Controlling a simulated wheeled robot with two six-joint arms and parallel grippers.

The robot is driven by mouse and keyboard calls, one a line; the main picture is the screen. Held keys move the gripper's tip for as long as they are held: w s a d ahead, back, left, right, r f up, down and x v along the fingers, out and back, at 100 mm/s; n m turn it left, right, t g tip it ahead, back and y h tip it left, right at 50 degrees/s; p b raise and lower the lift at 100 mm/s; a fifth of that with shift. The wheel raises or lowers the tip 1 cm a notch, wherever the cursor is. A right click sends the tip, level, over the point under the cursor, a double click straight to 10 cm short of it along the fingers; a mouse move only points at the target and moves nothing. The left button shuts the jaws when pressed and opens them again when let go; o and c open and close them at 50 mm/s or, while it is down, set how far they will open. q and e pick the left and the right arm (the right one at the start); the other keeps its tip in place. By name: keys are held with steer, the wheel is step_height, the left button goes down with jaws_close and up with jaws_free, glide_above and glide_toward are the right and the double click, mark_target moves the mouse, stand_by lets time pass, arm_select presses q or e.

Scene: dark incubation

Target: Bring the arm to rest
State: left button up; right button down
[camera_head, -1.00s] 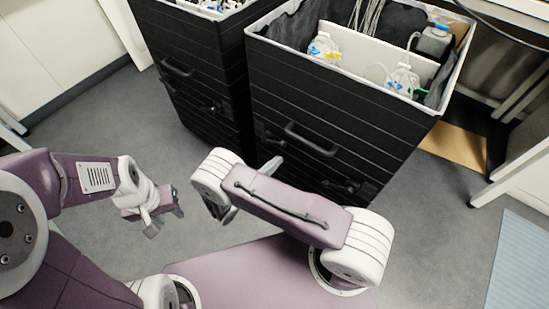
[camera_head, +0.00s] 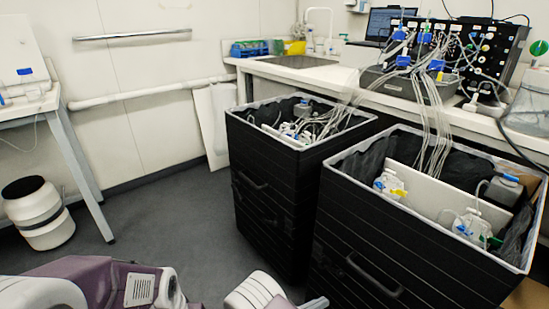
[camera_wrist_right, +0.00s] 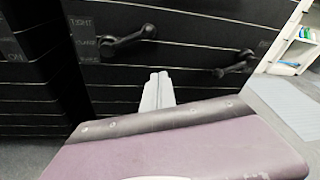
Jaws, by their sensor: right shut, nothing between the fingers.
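My right arm (camera_head: 258,292) shows only as a white and purple part at the bottom edge of the head view. The tip of my right gripper (camera_head: 317,303) just shows there, in front of the right black bin. In the right wrist view the gripper (camera_wrist_right: 158,88) is seen with its two grey fingers together and nothing between them. Behind the fingers are the black bin's ribbed front and dark handles. My left arm (camera_head: 95,280) shows at the lower left of the head view; its gripper is out of the frame.
Two black bins, one left (camera_head: 262,225) and one right (camera_head: 385,235), hold bags and tubing. Tubes run up to a counter (camera_head: 300,72) with equipment. A white bucket (camera_head: 45,228) stands at left beside a table leg. Grey floor between is clear.

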steer(key=s+d+r+m+g+y, duration=0.1)
steer(key=s+r+m+g+y, duration=0.4)
steer(key=m, duration=0.6)
steer(key=s+d+r+m+g+y, duration=0.1)
steer(key=s+r+m+g+y, duration=0.3)
steer(key=s+m+y, duration=0.55)
step_height(320, 180, up, 40)
steer(key=w+m+t+p, duration=0.2)
steer(key=m+p, duration=0.5)
steer(key=p, duration=2.9)
steer(key=shift+w+a+f+t+p, duration=0.15)
steer(key=shift+w+a+t+p, duration=0.2)
steer(key=shift+t, duration=0.15)
